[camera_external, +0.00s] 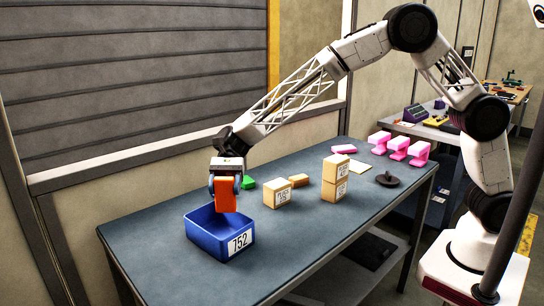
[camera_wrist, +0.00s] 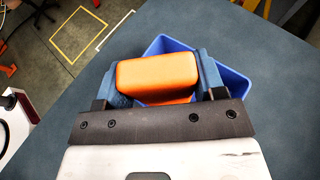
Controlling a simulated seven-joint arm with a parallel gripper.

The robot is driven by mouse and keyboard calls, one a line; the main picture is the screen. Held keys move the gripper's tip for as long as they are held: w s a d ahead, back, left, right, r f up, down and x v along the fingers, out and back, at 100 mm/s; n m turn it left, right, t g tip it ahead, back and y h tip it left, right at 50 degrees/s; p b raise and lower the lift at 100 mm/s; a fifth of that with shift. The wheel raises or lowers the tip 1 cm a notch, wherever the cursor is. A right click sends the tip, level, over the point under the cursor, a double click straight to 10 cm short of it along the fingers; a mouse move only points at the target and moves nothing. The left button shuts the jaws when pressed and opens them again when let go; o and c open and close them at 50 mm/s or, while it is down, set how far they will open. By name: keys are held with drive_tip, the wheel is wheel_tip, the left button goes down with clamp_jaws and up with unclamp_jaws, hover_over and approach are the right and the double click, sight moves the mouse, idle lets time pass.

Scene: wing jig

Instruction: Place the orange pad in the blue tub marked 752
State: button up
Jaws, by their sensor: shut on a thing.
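The orange pad (camera_external: 225,194) is a rounded block held upright in my gripper (camera_external: 225,184). In the wrist view the pad (camera_wrist: 158,76) sits between the two blue fingers of my gripper (camera_wrist: 160,82), which are shut on it. The blue tub (camera_external: 205,240) stands on the table with a white label reading 752 on its front. The pad is over the tub's back part in the external view; I cannot tell whether its lower end is below the rim. In the wrist view the tub (camera_wrist: 232,82) shows behind the pad and fingers, partly hidden by them.
Tan labelled blocks (camera_external: 277,193) stand right of the tub, two of them stacked (camera_external: 336,178). A green piece (camera_external: 248,183), several pink pieces (camera_external: 397,147) and a dark round part (camera_external: 387,180) lie farther back and right. The table's front (camera_external: 180,285) is clear.

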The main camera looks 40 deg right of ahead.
drive_tip(key=shift+f, duration=0.6)
drive_tip(key=o, duration=0.9)
drive_tip(key=shift+o, duration=0.2)
drive_tip(key=shift+r, duration=0.15)
drive_tip(key=shift+r, duration=0.5)
drive_tip(key=v, duration=1.2)
drive_tip(key=shift+d+r, duration=0.1)
